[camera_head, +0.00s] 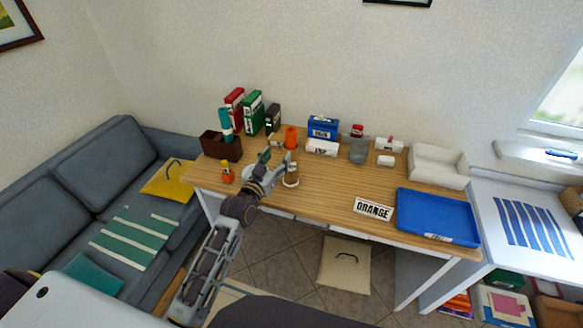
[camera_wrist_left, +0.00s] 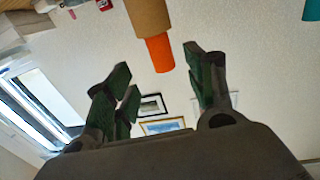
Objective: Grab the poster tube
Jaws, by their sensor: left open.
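The poster tube (camera_wrist_left: 150,17) shows in the left wrist view as a brown cylinder with an orange end (camera_wrist_left: 159,53). It lies at the top middle, in line with the gap between the fingers, and its far part is cut off by the frame. In the head view its orange end (camera_head: 291,137) stands up at the middle of the desk, behind my left gripper (camera_head: 276,167). I cannot tell the distance to the tube. My right gripper is not in view.
On the wooden desk (camera_head: 325,192), a brown box (camera_head: 220,146) with a teal bottle (camera_head: 226,120) and upright binders (camera_head: 252,112) stand left. A small orange bottle (camera_head: 227,174) is near the front. A blue tray (camera_head: 436,216) and an ORANGE sign (camera_head: 373,209) lie right.

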